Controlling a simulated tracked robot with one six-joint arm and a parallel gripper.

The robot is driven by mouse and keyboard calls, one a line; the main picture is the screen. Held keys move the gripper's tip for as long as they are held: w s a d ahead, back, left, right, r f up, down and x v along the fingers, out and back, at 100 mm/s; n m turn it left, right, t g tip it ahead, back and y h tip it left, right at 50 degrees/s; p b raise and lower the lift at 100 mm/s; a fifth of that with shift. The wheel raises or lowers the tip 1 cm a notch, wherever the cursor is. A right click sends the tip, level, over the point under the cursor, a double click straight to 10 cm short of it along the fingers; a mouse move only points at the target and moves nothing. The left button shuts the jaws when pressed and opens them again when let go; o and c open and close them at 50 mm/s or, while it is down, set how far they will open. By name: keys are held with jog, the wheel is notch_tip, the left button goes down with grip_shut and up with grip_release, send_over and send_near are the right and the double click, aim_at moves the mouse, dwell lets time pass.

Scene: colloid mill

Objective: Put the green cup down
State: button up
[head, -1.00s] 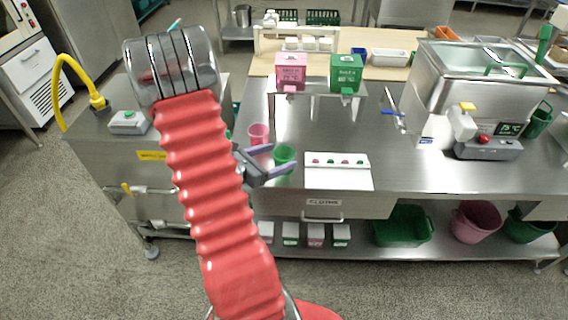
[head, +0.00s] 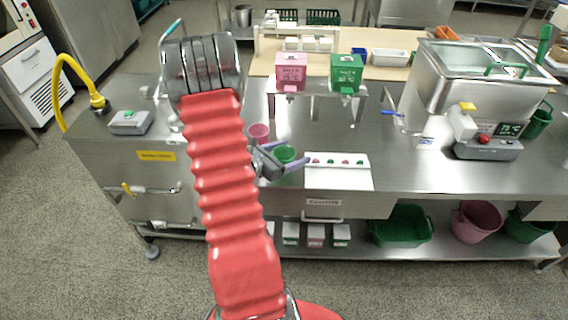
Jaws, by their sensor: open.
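The green cup (head: 285,154) appears to stand upright on the steel table, left of the white board. A pink cup (head: 258,132) stands behind it and to the left. My gripper (head: 296,152) points right, with its fingers open on either side of the green cup. I cannot tell whether either finger touches the cup. The near finger and gripper body hide part of the cup's lower side.
A white board (head: 338,178) with coloured buttons lies just right of the gripper. Pink (head: 291,72) and green (head: 346,74) dispensers stand on a raised rack behind. A steel tank (head: 462,85) is at the right. Bare steel table (head: 400,165) lies between.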

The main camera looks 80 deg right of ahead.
jog(key=shift+s+d+f, duration=0.1)
jog(key=shift+s+d, duration=0.1)
jog(key=shift+d, duration=0.15)
jog(key=shift+c, duration=0.2)
jog(key=c, duration=1.2)
jog(key=shift+r, duration=0.2)
jog(key=shift+c, duration=0.2)
notch_tip(320, 180, up, 10)
jog(key=shift+f, duration=0.2)
dwell(0.6)
dwell(0.6)
